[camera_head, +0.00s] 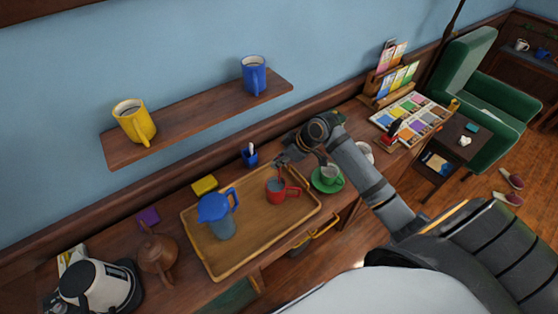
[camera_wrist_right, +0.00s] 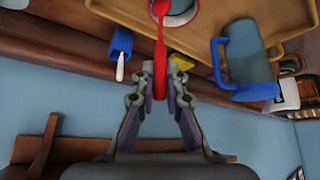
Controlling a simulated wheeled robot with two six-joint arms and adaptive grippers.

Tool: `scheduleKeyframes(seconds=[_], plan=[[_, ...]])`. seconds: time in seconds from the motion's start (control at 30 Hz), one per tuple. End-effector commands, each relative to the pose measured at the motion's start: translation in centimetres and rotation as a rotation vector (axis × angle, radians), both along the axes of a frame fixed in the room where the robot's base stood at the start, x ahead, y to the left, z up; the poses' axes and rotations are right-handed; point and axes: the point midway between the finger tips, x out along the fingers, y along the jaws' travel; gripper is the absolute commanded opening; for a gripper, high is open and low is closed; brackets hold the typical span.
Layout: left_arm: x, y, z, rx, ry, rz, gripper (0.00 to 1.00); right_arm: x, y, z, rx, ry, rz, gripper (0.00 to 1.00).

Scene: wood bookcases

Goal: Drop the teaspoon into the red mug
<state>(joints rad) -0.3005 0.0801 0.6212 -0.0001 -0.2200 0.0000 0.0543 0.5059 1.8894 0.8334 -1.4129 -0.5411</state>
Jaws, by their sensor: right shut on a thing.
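The red mug (camera_head: 274,192) stands upright on the wooden tray, its handle pointing right. My right gripper (camera_head: 281,163) is just above and behind it. In the right wrist view, my right gripper (camera_wrist_right: 160,88) is shut on a slim red teaspoon (camera_wrist_right: 160,55). The teaspoon's far end overlaps the mug's opening (camera_wrist_right: 180,8) at the top of that view. I cannot tell how deep it reaches into the mug. My left gripper is out of view.
The tray (camera_head: 245,250) also holds a blue pitcher (camera_head: 218,215). A green cup on a saucer (camera_head: 328,180) stands right of the tray. Behind it are a blue holder (camera_head: 250,158) with a white item and a yellow block (camera_head: 204,185). A shelf (camera_head: 200,118) with two mugs hangs above.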

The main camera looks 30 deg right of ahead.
Motion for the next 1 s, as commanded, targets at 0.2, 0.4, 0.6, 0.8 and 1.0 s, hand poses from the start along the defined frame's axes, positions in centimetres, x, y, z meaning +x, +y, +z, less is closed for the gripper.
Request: scheduleKeyframes(seconds=[0.2, 0.4, 0.6, 0.8, 1.0], plan=[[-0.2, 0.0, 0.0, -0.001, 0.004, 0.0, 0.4, 0.0, 0.0, 0.0, 0.0, 0.0, 0.0, 0.38], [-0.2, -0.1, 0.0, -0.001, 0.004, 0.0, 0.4, 0.0, 0.0, 0.0, 0.0, 0.0, 0.0, 0.38], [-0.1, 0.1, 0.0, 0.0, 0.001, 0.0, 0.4, -0.3, -0.5, 0.8, -0.005, -0.003, -0.001, 0.38], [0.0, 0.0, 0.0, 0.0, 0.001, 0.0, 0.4, -1.8, -1.9, 3.7, -0.01, -0.001, 0.001, 0.38], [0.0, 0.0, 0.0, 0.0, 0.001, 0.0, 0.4, -2.7, -2.7, 5.6, -0.006, 0.0, 0.0, 0.38]])
